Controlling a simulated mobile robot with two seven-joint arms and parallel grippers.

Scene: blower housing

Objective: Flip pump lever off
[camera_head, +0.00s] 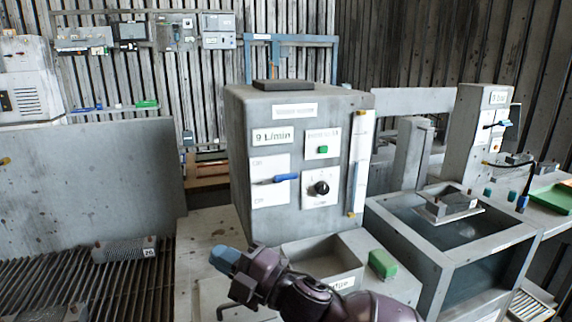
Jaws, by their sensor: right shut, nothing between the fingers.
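The blue lever (286,177) is on a white plate (268,195) on the front of a grey control box (243,190). The plate has small lettering near its top and its bottom that looks like ON and OFF. The lever handle lies nearly level, at about mid-height of the plate, and sticks out to the right. My right gripper (226,261) comes in from the bottom, below and in front of the box. It is shut and empty, well below the lever and apart from it. My left gripper is not in view.
A black knob (321,188), a green button (323,149) and a vertical gauge (358,165) share the box front. An open tray (325,262) and a green block (382,264) lie below. A grey tank (445,265) stands right, a slatted grate (60,285) left.

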